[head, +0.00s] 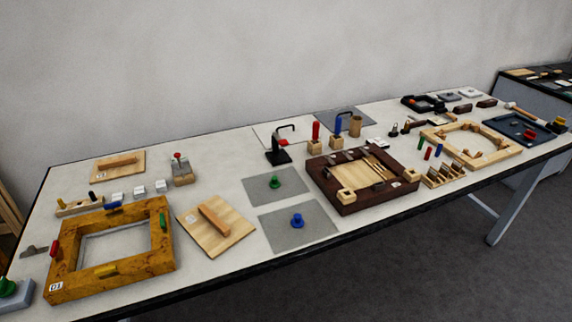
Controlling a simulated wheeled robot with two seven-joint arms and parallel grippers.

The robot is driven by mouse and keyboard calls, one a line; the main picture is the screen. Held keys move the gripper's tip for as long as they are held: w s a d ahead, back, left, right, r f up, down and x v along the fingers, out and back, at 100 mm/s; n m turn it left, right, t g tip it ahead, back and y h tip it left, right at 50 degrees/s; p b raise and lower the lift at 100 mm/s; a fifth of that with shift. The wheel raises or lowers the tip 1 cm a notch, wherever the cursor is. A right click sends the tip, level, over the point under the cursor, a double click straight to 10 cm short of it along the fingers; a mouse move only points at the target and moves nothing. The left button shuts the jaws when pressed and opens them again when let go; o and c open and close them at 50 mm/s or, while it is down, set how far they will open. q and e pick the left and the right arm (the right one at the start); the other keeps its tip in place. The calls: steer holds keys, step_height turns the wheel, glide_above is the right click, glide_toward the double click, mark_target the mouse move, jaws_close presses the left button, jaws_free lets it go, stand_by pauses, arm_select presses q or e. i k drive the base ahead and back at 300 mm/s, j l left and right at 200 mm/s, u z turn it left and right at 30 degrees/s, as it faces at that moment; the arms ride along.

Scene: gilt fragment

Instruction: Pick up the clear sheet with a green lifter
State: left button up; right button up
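A flat grey, see-through-looking sheet (258,188) lies on the long white table, left of the dark wooden tray. A green knob-like lifter (275,182) stands upright on it. Just in front lies a similar sheet (280,236) with a blue lifter (297,220). Another green knob (8,287) stands on a grey-blue block at the lower left edge, partly cut off. Neither of my grippers is in view, and nothing covers the sheet with the green lifter.
A dark wooden tray (340,207) stands right of the sheets. A wooden board with a handle (222,238) lies to their left, beside a yellow-brown frame (70,283). A black clamp-like stand (278,157) is behind. The table's front edge (320,244) is close to the blue-lifter sheet.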

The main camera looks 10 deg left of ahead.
mark_target(269, 187)
steer(key=i+l+u, duration=0.3)
steer(key=l, duration=0.35)
steer(key=i+l+u, duration=0.15)
steer(key=i+l, duration=0.15)
steer(key=i+l+u, duration=0.2)
steer(key=l, duration=0.2)
